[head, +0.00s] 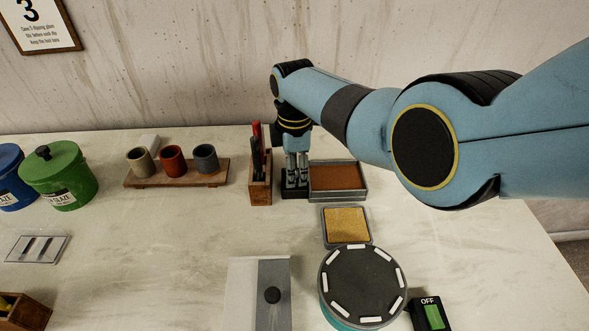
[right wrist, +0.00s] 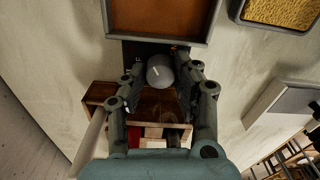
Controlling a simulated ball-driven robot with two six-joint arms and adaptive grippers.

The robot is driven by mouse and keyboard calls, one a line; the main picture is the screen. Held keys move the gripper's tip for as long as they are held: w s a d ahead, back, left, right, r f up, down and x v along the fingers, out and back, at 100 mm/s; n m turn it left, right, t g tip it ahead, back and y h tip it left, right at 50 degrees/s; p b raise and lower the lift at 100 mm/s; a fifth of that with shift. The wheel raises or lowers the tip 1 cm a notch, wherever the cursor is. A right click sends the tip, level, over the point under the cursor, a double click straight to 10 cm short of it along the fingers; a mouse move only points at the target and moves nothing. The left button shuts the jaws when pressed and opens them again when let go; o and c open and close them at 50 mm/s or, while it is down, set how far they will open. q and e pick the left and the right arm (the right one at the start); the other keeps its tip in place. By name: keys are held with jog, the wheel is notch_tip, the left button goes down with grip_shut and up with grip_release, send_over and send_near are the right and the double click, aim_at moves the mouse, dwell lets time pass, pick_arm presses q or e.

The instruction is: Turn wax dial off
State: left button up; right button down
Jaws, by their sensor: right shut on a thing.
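The wax dial (right wrist: 160,70) is a grey round knob with a short pale mark on top. It sits on a small black control box (head: 289,193) at the left of the wax pan (head: 337,194), a grey-rimmed tray of brown wax. My right gripper (head: 296,183) reaches down onto the box. In the right wrist view my right gripper (right wrist: 161,68) has one finger on each side of the dial, shut on it. The fingers hide part of the box and its markings. In the head view the dial is hidden. My left gripper is in neither view.
A wooden tool holder (head: 261,190) stands close left of my right gripper. A sponge tray (head: 346,226) and a round turntable (head: 362,285) are in front. A cup rack (head: 180,181) and green jar (head: 60,175) stand left.

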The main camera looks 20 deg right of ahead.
jog(key=c, duration=1.3)
grip_release()
jog(key=shift+o, duration=0.2)
notch_tip(320, 180, up, 12)
